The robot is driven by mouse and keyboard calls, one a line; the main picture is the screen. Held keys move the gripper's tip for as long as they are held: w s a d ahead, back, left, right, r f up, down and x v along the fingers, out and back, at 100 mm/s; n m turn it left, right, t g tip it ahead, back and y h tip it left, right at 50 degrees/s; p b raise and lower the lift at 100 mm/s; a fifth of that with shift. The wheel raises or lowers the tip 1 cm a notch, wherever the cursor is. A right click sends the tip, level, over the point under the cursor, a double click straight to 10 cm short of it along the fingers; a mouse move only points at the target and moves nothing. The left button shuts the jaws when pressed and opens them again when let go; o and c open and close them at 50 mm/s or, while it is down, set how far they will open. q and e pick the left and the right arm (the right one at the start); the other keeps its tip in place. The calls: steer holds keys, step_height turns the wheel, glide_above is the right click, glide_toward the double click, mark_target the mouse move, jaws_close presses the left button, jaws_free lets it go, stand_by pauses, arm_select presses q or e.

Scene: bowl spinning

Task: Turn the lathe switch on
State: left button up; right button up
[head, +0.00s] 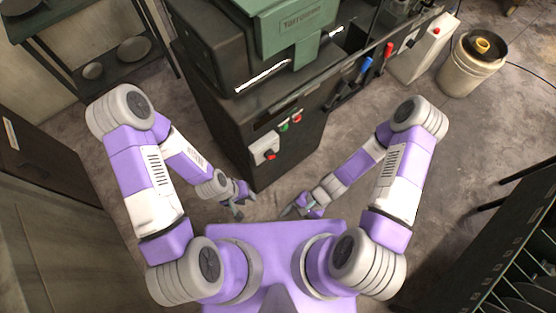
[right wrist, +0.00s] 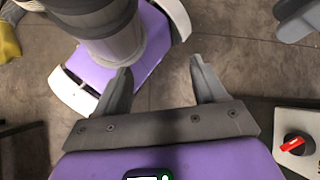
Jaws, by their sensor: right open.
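The lathe (head: 285,70) is a large dark machine with a green head, standing ahead of me. On its front is a white switch box with a red knob (head: 270,156). The same red knob on its pale plate shows at the right edge of the right wrist view (right wrist: 293,144). My left gripper (head: 243,205) is below the switch box, apart from it, and looks open and empty. My right gripper (head: 294,209) is low and to the right of the box. In the right wrist view it is open (right wrist: 161,88), with nothing between its fingers.
Green and red buttons (head: 290,122) sit above the switch box. Blue- and red-handled tools (head: 365,68) hang on the lathe's right side. A white bucket (head: 466,70) stands at the upper right. A dark rack (head: 505,250) is at the lower right, and shelves with bowls (head: 90,50) are at the upper left.

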steer(key=w+a+f+m+y+b, duration=0.1)
steer(key=a+m+y+b, duration=0.1)
steer(key=a+m+y, duration=0.4)
steer(key=m+t+h+b, duration=0.1)
steer(key=m+t+b, duration=0.4)
steer(key=m+t, duration=1.2)
glide_toward(273, 158)
steer(key=w+a+t, duration=0.1)
steer(key=w+a, duration=0.1)
steer(key=shift+n, duration=0.4)
steer(key=x, duration=0.2)
steer(key=b+x, duration=0.1)
steer(key=x, duration=0.4)
steer(key=shift+f+b, duration=0.3)
steer(key=shift+b, duration=0.05)
arm_select(q)
step_height(273, 158, down, 10)
steer(key=shift+r, duration=0.1)
arm_select(e)
steer(key=c, duration=1)
steer(key=shift+d, duration=0.1)
